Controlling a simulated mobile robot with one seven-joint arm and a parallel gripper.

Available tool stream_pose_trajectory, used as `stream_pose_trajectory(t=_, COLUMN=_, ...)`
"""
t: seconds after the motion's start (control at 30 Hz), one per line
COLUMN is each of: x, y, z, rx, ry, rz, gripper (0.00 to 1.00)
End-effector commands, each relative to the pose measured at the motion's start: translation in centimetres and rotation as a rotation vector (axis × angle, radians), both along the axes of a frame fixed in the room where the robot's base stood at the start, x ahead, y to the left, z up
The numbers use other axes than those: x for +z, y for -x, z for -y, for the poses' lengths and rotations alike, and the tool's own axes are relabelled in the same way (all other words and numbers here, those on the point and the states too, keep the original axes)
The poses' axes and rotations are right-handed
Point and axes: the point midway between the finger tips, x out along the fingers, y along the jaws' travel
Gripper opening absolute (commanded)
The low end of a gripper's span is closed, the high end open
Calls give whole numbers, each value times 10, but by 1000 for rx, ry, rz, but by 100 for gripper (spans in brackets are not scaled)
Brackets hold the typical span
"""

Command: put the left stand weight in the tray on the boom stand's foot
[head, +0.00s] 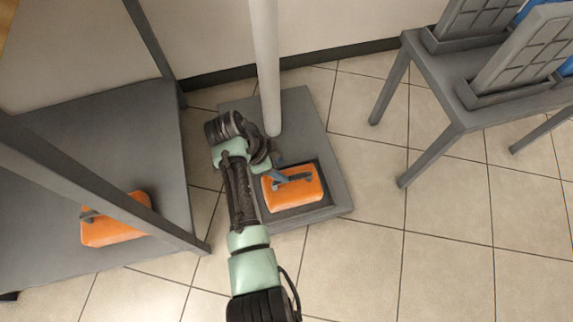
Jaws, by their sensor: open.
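An orange stand weight (303,195) with a dark grey handle lies in the dark tray (328,207) on the boom stand's foot (305,118), a grey plate under a white pole (265,60). My gripper (280,177) is open at this weight's upper left, by its handle. I cannot tell whether the fingers touch the handle. A second orange stand weight (106,232) lies on the grey shelf (60,150) at the left. A slanting grey bar hides part of it.
The shelf's grey frame bars (150,215) stand left of my arm. A grey rack (465,95) holding dark panels stands at the upper right, near the wall. The tiled floor (440,230) right of the foot is clear.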

Motion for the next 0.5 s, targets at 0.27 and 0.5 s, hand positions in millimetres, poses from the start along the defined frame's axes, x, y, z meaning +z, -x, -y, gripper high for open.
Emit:
stream_pose_trajectory(t=0.27, x=24, y=3, z=-10, rx=1, ry=0, rz=-1, gripper=52)
stream_pose_trajectory(t=0.5, x=24, y=4, z=-10, rx=0, ry=0, rz=-1, gripper=52)
